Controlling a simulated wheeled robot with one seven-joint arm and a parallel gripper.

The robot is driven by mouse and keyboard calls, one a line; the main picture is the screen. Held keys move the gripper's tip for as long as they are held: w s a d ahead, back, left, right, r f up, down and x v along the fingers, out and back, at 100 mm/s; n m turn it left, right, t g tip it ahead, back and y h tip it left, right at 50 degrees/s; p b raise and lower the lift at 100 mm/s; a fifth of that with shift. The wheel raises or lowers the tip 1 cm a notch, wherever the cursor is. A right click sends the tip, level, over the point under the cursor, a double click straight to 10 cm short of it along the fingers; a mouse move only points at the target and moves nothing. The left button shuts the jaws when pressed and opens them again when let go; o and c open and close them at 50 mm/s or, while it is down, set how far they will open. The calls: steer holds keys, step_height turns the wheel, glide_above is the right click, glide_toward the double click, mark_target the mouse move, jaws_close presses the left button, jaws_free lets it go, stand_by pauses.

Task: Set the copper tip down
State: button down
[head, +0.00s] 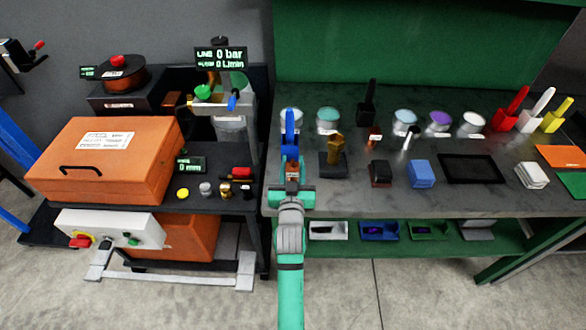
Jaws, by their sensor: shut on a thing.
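My gripper (292,180) is at the left front edge of the grey workbench, on my teal arm. It is shut on a small copper-brown piece, which seems to be the copper tip (292,169). The tip is mostly hidden between the fingers, and I cannot tell whether it touches the bench top (440,205). A blue upright piece (290,125) shows just behind the gripper. A brass-coloured piece (336,150) stands on a dark block to the right of the gripper. Another small brown piece (374,138) stands further right.
Several cups (405,122) line the back of the bench. A blue block (421,174) and a black tray (472,168) lie to the right. At left is a cart with an orange case (105,160) and small knobs (205,190). Bins (380,230) sit on the lower shelf.

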steer(key=shift+f, duration=0.95)
steer(key=shift+a, duration=0.1)
steer(key=shift+f, duration=0.1)
steer(key=c, duration=1.3)
jaws_free()
steer(key=shift+o, duration=0.2)
steer(key=shift+s, duration=0.15)
steer(key=s, duration=1.1)
steer(key=shift+s+r, duration=0.2)
steer(key=shift+s, duration=0.2)
